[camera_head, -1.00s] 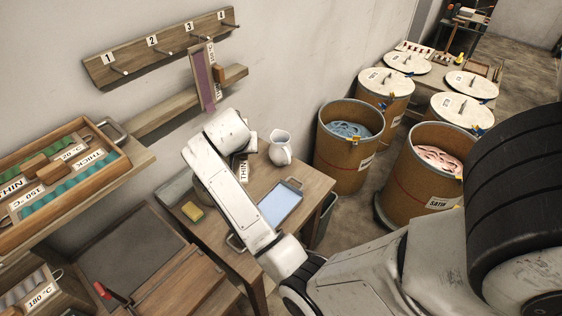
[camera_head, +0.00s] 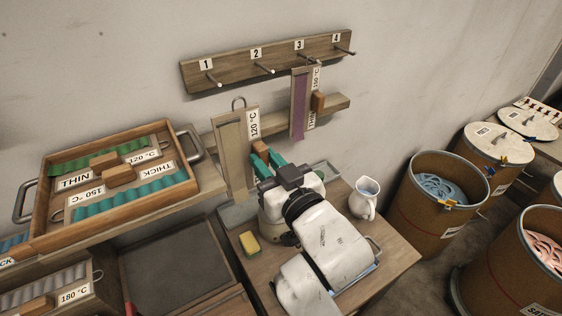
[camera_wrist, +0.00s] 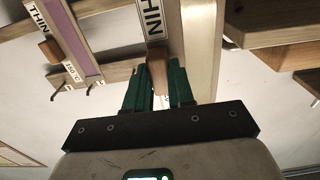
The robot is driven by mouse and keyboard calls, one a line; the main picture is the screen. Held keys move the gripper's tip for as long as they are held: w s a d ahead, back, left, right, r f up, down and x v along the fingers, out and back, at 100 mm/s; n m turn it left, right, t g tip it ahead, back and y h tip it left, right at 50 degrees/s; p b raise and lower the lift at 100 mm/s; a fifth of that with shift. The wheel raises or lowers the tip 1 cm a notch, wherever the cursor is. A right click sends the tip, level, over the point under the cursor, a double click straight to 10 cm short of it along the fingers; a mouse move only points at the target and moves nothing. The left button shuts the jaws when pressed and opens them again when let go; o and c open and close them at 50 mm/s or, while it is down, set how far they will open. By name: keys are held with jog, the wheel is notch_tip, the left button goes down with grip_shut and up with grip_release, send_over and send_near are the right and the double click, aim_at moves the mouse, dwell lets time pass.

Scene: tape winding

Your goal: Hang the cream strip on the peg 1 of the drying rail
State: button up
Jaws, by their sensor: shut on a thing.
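The cream strip (camera_head: 232,150) lies along an upright wooden board with a "120 °C" label and a wire loop at its top. My gripper (camera_head: 263,157) is shut on the brown block handle (camera_head: 270,147) of this board. The wrist view shows the green fingers (camera_wrist: 158,88) on the handle, with a "THIN" label and the pale strip (camera_wrist: 201,45) beside it. The drying rail (camera_head: 265,62) is on the wall. Peg 1 (camera_head: 213,80) is bare, at the rail's left end; the loop is below it, to the right and apart from it.
A board with a purple strip (camera_head: 299,105) hangs below peg 3. A wooden shelf (camera_head: 330,108) runs below the rail. A tray (camera_head: 200,178) with green and teal strips stands at left. A sponge (camera_head: 250,244) and white jug (camera_head: 364,198) are on the table below.

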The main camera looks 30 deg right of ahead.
jog(key=w+f+b, duration=0.1)
jog(key=w+b, duration=0.2)
jog(key=w, duration=0.9)
jog(key=shift+w+f, duration=0.2)
jog(key=shift+f, duration=0.05)
dwell(1.0)
dwell(0.6)
jog(key=o, duration=1)
